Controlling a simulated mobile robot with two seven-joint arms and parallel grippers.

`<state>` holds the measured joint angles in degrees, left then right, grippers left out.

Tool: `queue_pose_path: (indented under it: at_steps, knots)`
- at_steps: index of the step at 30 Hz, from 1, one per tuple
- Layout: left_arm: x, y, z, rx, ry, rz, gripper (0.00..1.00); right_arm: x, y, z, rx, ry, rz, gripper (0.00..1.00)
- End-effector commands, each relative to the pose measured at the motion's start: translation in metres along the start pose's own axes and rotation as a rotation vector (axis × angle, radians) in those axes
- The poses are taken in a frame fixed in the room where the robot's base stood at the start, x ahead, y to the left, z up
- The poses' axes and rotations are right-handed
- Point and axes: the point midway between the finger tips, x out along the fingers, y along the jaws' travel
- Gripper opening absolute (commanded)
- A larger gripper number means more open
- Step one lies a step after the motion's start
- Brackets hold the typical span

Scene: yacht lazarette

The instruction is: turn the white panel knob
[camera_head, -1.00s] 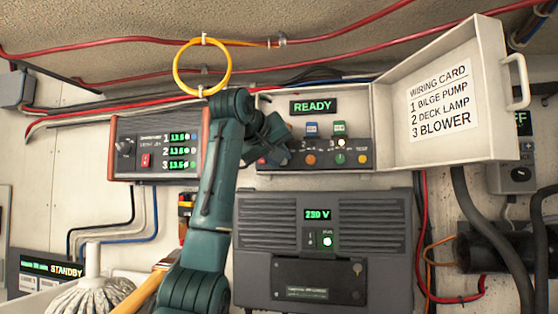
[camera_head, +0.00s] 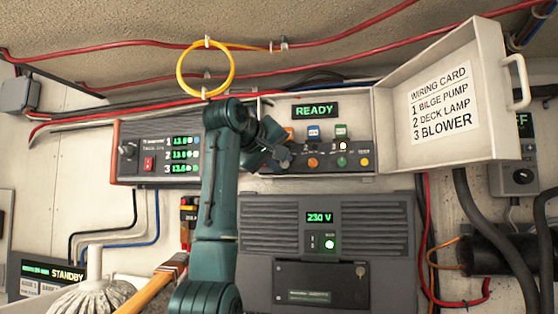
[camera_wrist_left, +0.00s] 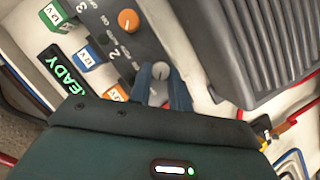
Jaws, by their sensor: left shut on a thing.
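The white panel knob (camera_wrist_left: 161,70) shows in the left wrist view, on the dark switch panel (camera_wrist_left: 105,15). My left gripper (camera_wrist_left: 160,82) has its two fingers on either side of this knob and is shut on it. In the head view the left gripper (camera_head: 283,154) reaches the lower left of the panel (camera_head: 325,150) in the open white box and hides the knob. The green display (camera_head: 314,110) above reads READY. My right gripper is not in view.
An orange knob (camera_head: 312,162) sits just right of the gripper. The box's open door (camera_head: 480,100) carries a wiring card. A grey 230 V unit (camera_head: 325,250) is below, a meter box (camera_head: 160,152) to the left. A yellow cable loop (camera_head: 232,72) hangs above.

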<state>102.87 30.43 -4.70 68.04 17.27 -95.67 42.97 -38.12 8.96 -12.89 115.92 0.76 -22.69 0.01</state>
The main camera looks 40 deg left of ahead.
Motion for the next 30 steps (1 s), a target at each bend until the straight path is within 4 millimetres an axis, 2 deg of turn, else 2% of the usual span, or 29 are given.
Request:
queue_pose_path:
  at_steps: [1,8,17,20,23,30]
  knots:
    - [0.000,0.000,-0.001,-0.002,0.001,0.001,0.22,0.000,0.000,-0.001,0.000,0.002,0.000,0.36]
    - [0.000,0.000,0.000,-0.001,0.001,0.001,0.41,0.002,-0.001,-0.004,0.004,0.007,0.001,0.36]
    - [-0.003,0.000,0.000,0.000,0.002,0.001,0.41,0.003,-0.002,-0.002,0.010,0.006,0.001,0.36]
    - [-0.013,-0.001,0.000,0.000,0.002,0.002,0.41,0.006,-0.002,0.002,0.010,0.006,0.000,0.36]
    - [-0.031,-0.001,0.001,0.000,0.005,0.005,0.41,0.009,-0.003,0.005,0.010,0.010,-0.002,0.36]
    - [-0.086,-0.001,0.001,0.000,0.004,0.005,0.41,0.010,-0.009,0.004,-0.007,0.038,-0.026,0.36]
